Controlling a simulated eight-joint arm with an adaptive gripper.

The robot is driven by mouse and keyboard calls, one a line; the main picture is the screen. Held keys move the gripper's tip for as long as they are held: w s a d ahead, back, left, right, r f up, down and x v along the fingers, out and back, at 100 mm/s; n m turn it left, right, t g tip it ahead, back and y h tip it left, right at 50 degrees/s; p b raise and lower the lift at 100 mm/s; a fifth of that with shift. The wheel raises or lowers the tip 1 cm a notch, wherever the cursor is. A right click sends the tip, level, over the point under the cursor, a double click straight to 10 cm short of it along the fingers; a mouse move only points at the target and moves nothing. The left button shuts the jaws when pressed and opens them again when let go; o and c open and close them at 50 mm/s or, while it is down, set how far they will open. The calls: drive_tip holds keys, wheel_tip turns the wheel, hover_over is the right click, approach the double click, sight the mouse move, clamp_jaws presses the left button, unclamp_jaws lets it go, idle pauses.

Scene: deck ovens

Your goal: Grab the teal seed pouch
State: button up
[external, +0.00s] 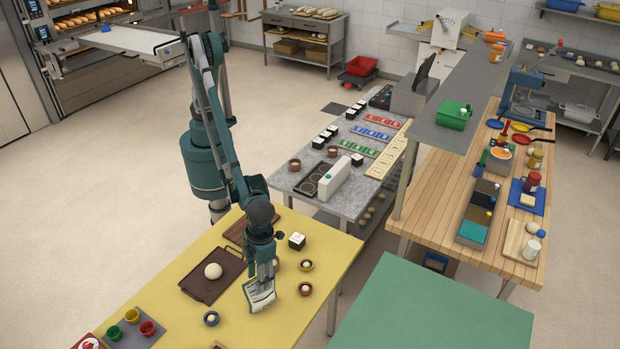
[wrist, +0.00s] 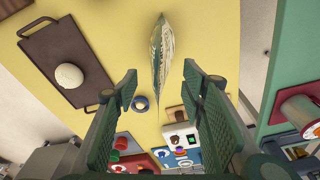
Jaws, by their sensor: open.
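The seed pouch (external: 260,295) is whitish with dark teal-green marks and is on the yellow table, near its middle. In the wrist view the pouch (wrist: 161,58) shows edge-on as a narrow, pointed shape. My gripper (external: 265,272) points down right at the pouch's upper part in the external view. In the wrist view my gripper (wrist: 160,78) is open, with its two ribbed fingers wide apart. The pouch lies ahead of the gap between the fingertips, and no finger touches it there. The fingers hide part of the pouch's top in the external view.
A brown tray (external: 205,290) with a dough ball (external: 213,271) lies left of the pouch. Small bowls (external: 305,289) and a dark-and-white cube (external: 297,240) stand to its right. A blue bowl (external: 211,319) is nearer the front. Bare yellow table (external: 330,262) lies at right.

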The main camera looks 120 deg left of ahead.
drive_tip(key=shift+f, duration=0.15)
drive_tip(key=shift+d+f, duration=0.15)
drive_tip(key=shift+f, duration=2.3)
drive_tip(key=shift+c, duration=0.6)
clamp_jaws()
drive_tip(key=shift+r, duration=5.05)
